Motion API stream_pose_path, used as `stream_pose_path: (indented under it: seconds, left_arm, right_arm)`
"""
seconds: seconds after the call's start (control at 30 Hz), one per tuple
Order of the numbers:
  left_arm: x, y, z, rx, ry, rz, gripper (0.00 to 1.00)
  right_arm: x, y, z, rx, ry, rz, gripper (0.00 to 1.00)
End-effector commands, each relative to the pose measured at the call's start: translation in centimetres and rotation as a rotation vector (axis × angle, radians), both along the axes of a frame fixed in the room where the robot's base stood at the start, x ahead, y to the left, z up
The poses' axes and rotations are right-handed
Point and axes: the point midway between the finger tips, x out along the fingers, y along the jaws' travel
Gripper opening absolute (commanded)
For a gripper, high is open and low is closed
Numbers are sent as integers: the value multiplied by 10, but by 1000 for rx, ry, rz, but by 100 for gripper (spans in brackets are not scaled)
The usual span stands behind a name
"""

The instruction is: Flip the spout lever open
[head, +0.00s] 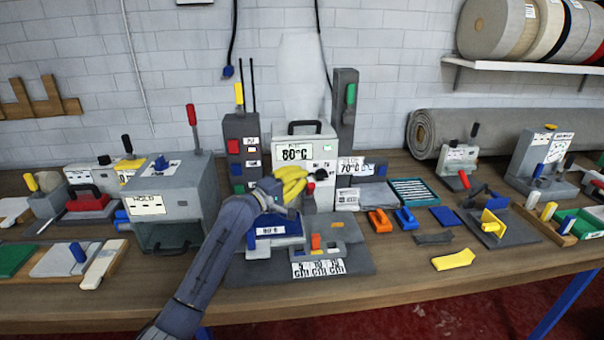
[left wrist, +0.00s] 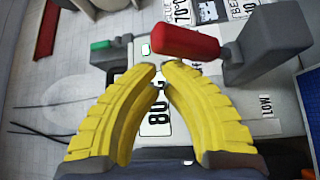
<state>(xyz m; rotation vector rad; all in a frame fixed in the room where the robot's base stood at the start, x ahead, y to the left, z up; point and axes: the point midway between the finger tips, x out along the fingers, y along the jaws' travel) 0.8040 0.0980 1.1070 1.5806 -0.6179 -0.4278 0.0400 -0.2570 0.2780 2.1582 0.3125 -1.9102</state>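The machine labelled 80°C (head: 285,152) stands at the middle back of the bench. A small red-handled lever (head: 310,187) is low on its front right, and I take this to be the spout lever. In the left wrist view its red handle (left wrist: 185,41) lies across the picture, joined to a grey bracket (left wrist: 268,45) on the right. My left gripper (head: 302,180) is in front of the machine, just left of the lever. Its yellow fingers converge almost tip to tip (left wrist: 160,68), with nothing between them. The handle is just past the tips; contact cannot be told. My right gripper is not in view.
A grey box marked HOLD (head: 175,195) stands left of my forearm. A grey fixture (head: 315,245) with a printed strip lies below the gripper. A tall grey post (head: 344,130) is behind right. Orange (head: 380,221) and blue clamps lie to the right.

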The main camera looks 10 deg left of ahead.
Motion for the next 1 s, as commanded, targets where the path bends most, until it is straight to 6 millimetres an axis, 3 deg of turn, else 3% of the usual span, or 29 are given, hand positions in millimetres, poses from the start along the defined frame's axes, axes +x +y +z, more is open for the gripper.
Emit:
stream_pose_path:
  seconds: [0.4,1.0]
  left_arm:
    - [-19,-5,-7,1,2,-1,0]
    - [-26,-11,-13,2,7,-9,0]
  right_arm:
    - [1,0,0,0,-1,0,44]
    - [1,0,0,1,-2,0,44]
